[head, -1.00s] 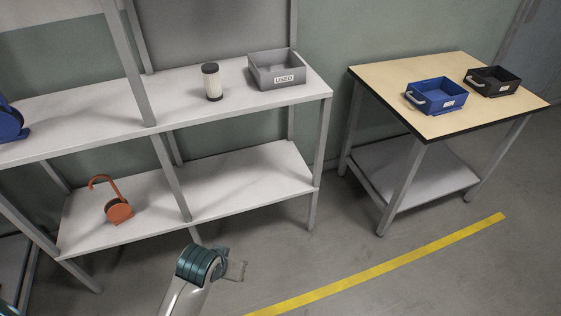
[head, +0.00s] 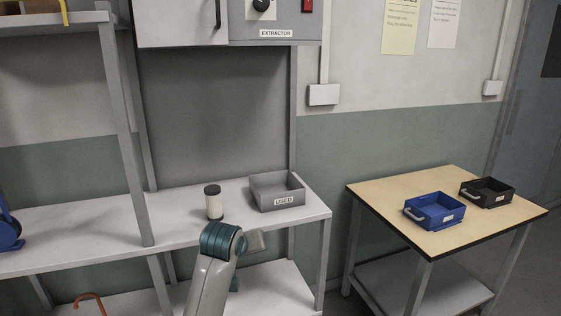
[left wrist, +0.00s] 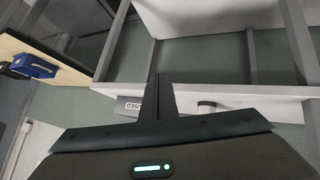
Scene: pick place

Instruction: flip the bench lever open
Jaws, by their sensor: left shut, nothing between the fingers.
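An orange curved handle (head: 90,299) shows at the bottom left of the head view, over the lower shelf; its round base is cut off by the frame. A blue object with a rounded body (head: 8,232) stands on the upper shelf at the left edge, partly cut off. I cannot tell which is the bench lever. My right gripper is not in view.
A black-capped white canister (head: 214,204) and the grey USED box (head: 276,193) stand on the upper shelf (head: 180,222). An upright post (head: 125,130) rises left of them. A wooden table (head: 400,190) at right holds a blue tray (head: 434,212) and a black tray (head: 487,193).

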